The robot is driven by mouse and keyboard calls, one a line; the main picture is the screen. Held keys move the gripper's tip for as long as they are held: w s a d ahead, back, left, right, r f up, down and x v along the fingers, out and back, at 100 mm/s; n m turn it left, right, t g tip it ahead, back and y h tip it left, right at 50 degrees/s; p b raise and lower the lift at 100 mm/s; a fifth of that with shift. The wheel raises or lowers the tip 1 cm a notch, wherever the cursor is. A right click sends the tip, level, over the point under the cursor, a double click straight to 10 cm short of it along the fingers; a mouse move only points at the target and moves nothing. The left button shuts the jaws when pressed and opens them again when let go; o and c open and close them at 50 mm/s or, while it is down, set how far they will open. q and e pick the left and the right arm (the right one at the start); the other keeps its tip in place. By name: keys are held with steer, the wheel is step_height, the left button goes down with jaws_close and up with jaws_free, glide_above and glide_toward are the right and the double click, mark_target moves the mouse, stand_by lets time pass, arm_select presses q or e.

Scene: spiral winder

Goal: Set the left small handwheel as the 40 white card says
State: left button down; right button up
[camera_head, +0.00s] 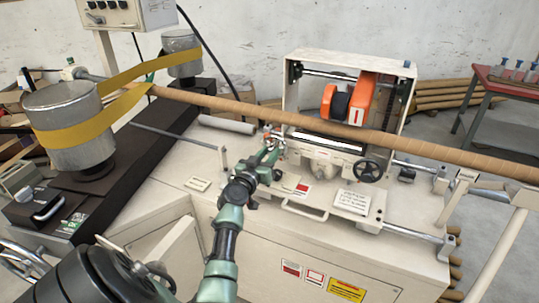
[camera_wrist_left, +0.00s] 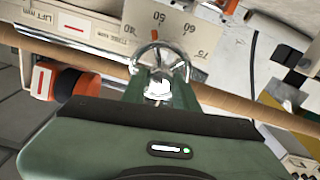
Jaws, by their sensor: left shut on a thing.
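The left small handwheel (camera_wrist_left: 160,50) is a shiny metal ring in front of a pale dial plate (camera_wrist_left: 195,20) in the left wrist view. A red pointer mark shows on the plate behind the wheel; 60 and 75 are among its printed numbers. My left gripper (camera_wrist_left: 160,88) is shut on the wheel, its green fingers on either side of the hub. In the head view my left gripper (camera_head: 271,142) is at the machine's deck, left of the white frame, and largely covers the wheel. A white card (camera_head: 352,201) lies on the deck, its writing unreadable. My right gripper is not in view.
A long brown tube (camera_head: 235,106) runs across above the deck, close behind my left gripper. A black handwheel (camera_head: 369,170) and an orange roller unit (camera_head: 360,97) are to the right. A metal drum (camera_head: 70,122) with yellow belt stands left.

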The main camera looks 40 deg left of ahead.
arm_select(q)
steer(key=n, duration=0.6)
stand_by(0.3)
steer(key=shift+n, duration=0.4)
steer(key=c, duration=1.1)
jaws_free()
steer(key=shift+s, duration=0.1)
steer(key=b+v, duration=0.1)
steer(key=v, duration=0.6)
steer(key=shift+s, duration=0.35)
